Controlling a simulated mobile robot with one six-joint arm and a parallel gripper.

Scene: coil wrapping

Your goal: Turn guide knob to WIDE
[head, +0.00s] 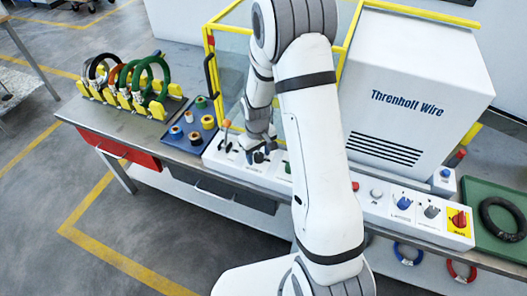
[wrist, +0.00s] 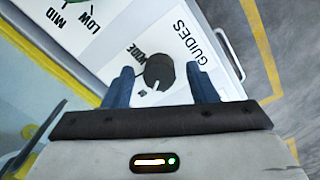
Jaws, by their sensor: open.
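The guide knob (wrist: 159,70) is round and dark with a white pointer mark, on a white panel lettered GUIDES in the wrist view. The pointer faces the lower left in that view, near a small, partly hidden label, and away from the word that seems to read WIDE (wrist: 138,53). My gripper (wrist: 160,78) is open, with one blue finger on each side of the knob; I cannot tell whether either touches it. In the head view my gripper (head: 259,148) is low over the left part of the control panel, hiding much of the knob area.
A lever (head: 226,127) stands just left of my gripper in the head view. A row of blue, grey and red knobs (head: 402,202) lies farther right on the panel. The yellow-framed wire machine (head: 410,85) stands behind. Coils on a rack (head: 130,80) are at left.

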